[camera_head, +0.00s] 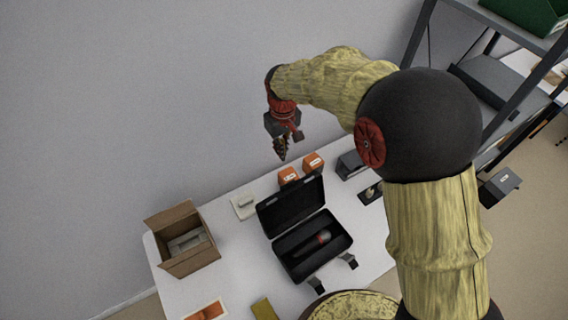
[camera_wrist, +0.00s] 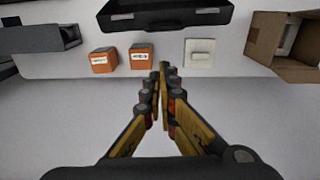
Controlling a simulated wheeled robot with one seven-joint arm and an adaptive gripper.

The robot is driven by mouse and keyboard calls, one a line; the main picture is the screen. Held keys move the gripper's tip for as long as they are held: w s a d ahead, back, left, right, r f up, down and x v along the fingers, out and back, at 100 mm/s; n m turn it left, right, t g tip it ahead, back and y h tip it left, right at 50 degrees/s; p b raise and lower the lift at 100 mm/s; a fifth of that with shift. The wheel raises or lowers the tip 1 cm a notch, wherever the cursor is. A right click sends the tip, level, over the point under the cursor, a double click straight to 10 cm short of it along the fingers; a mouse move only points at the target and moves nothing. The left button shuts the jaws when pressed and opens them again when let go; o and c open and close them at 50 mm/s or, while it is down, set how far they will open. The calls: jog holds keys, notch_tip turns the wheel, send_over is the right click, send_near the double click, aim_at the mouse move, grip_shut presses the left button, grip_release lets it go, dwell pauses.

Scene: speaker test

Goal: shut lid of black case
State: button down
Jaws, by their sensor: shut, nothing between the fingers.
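The black case (camera_head: 334,246) stands on the white table with its lid (camera_head: 290,203) raised. The lid leans up on the far side, toward the wall. A dark microphone-like item with a red band (camera_head: 322,238) lies inside the case. In the wrist view part of the black case (camera_wrist: 150,18) shows at the top edge, and the rest is cut off. My gripper (camera_head: 282,157) is shut and empty, above and behind the raised lid, apart from it. In the wrist view the fingers of my gripper (camera_wrist: 160,68) meet at their tips, short of the case.
Two orange boxes (camera_head: 288,175) (camera_wrist: 103,60) stand behind the lid. A white switch-like plate (camera_head: 244,205) lies left of it. An open cardboard box (camera_head: 183,240) is at the left of the table (camera_head: 236,268). A grey open bin (camera_head: 351,164) sits at the back right. A metal shelf (camera_head: 420,35) rises at the right.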

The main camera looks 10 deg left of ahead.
notch_tip(320, 180, down, 10)
jog(key=s+d, duration=0.1)
jog(key=s, duration=0.1)
dwell(0.7)
jog(key=shift+b, duration=0.3)
